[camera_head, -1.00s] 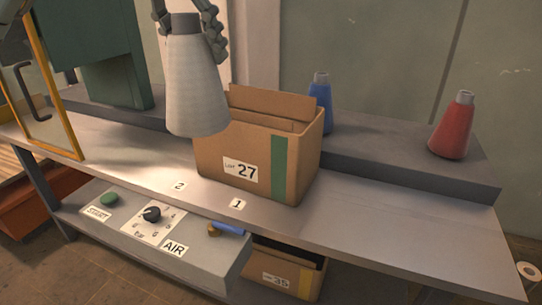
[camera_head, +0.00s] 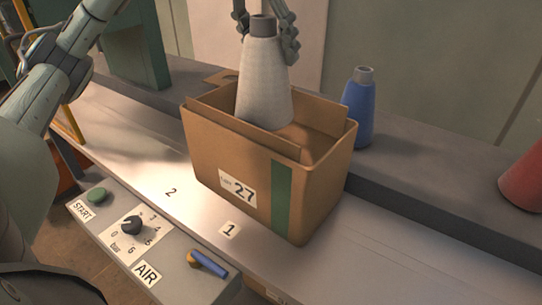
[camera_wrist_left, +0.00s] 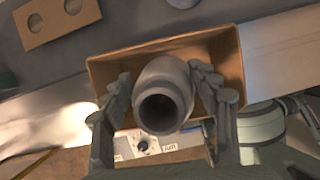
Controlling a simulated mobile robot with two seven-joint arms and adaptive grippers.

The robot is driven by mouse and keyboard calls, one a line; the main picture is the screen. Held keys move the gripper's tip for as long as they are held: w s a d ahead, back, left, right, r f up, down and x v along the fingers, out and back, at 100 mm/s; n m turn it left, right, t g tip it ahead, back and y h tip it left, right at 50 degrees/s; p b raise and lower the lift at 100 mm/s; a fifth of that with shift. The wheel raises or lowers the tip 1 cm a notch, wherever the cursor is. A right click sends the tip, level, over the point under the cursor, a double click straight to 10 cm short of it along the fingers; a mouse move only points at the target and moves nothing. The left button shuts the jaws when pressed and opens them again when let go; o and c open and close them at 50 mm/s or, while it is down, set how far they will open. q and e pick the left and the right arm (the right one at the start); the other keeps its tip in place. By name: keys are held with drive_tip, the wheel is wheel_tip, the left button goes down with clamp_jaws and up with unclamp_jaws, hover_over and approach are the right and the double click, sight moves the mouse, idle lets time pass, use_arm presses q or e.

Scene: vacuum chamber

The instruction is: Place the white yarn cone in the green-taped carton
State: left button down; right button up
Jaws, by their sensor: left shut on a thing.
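The white yarn cone (camera_head: 263,80) is upright, with its lower end inside the opening of the green-taped carton (camera_head: 225,158). My left gripper (camera_head: 264,22) is shut on the grey top of the cone. In the left wrist view the cone's hollow grey tip (camera_wrist_left: 162,100) sits between the two fingers, with the carton's walls (camera_wrist_left: 225,55) around it. The carton stands open on the bench, with a green tape strip and a label reading 27. My right gripper is not seen.
A blue cone (camera_head: 359,108) stands on the raised ledge behind the carton. A red cone (camera_head: 523,180) is at the right edge. A control panel with a dial (camera_head: 131,225) and blue-handled valve (camera_head: 210,264) is below the front edge. The bench right of the carton is clear.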

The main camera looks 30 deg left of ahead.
sight(269, 86)
use_arm(q)
wheel_tip(269, 86, down, 6)
drive_tip(key=shift+w+a+f, duration=0.1)
drive_tip(key=shift+w+f, duration=0.05)
drive_tip(key=shift+f, duration=0.65)
wheel_tip(269, 86, down, 6)
drive_tip(key=shift+r+b, duration=0.1)
drive_tip(key=shift+b, duration=0.2)
drive_tip(key=shift+f, duration=2.1)
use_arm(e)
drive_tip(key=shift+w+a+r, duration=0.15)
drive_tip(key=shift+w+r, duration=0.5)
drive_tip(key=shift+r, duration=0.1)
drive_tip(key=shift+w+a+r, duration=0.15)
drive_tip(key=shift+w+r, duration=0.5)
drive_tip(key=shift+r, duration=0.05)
use_arm(q)
drive_tip(key=shift+f, duration=0.1)
drive_tip(key=shift+c, duration=2.2)
unclamp_jaws()
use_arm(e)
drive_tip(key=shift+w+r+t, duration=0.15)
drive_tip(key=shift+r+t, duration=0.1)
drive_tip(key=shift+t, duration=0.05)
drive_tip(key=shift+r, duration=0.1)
